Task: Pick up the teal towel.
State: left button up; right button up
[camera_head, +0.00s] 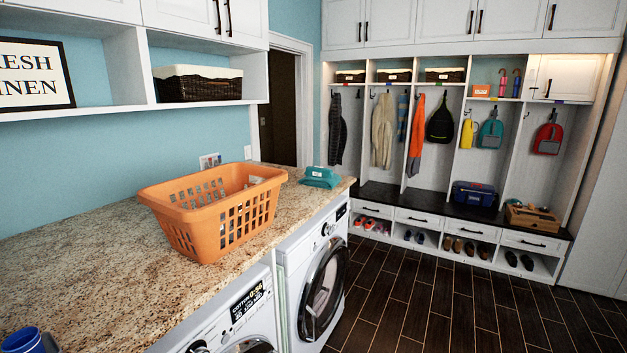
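A folded teal towel (320,178) lies on the granite counter (90,255) near its far right end, above the right-hand washing machine. A small white label shows on its top. Nothing touches it. Neither of my grippers shows in the head view.
An orange laundry basket (212,212) stands on the counter, left of the towel and nearer to me. A blue cup (25,341) is at the bottom left corner. Two front-loading machines (322,275) sit under the counter. The dark tiled floor (420,310) is clear.

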aim_at(320, 178)
jog(key=i+l+z, duration=0.1)
jog(key=i+l, duration=0.15)
jog(key=l, duration=0.25)
jog(key=i+l+z, duration=0.1)
jog(key=i+l, duration=0.2)
jog(key=l, duration=0.2)
jog(key=i+l+z, duration=0.1)
jog(key=i+l, duration=0.15)
jog(key=l, duration=0.25)
jog(key=i+l+z, duration=0.1)
jog(key=i+l, duration=0.2)
jog(key=l, duration=0.15)
